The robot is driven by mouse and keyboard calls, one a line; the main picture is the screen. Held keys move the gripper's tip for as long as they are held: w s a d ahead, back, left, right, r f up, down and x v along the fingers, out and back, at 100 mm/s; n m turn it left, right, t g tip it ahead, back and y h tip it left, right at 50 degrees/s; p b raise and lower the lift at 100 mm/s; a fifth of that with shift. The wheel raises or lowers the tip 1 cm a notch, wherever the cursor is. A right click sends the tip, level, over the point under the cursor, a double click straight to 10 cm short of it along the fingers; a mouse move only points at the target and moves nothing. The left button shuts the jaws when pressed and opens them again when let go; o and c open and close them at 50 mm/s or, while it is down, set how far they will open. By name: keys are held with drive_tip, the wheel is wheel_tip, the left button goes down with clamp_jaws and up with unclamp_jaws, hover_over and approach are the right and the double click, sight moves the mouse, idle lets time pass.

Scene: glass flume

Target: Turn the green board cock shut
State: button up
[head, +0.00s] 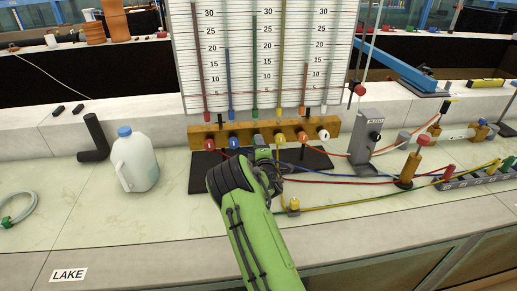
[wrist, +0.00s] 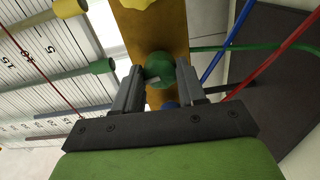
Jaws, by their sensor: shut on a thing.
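The green board cock (wrist: 181,74) shows in the wrist view as a round green knob on the orange-brown wooden board (wrist: 158,30). My gripper (wrist: 162,74) has one finger on each side of the cock and is shut on it. In the head view my gripper (head: 262,152) reaches the front of the wooden board (head: 194,137), between the blue cock (head: 234,142) and the yellow cock (head: 280,140). A pale bar or mark shows across the knob; I cannot tell the cock's exact angle.
The red cock (head: 210,144), orange cock (head: 302,137) and white cock (head: 324,135) share the board. Coloured tubes stand against the scale panel (head: 345,60). Hoses run right across the bench. A white jug (head: 135,162) stands left; the front bench is mostly clear.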

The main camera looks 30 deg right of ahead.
drive_tip(key=shift+m+b, duration=0.35)
drive_tip(key=shift+m, duration=0.55)
drive_tip(key=o, duration=1)
drive_tip(key=shift+o, duration=0.2)
drive_tip(key=b+v, duration=0.4)
drive_tip(key=v, duration=1.1)
drive_tip(key=shift+s, duration=0.4)
drive_tip(key=shift+a, duration=0.15)
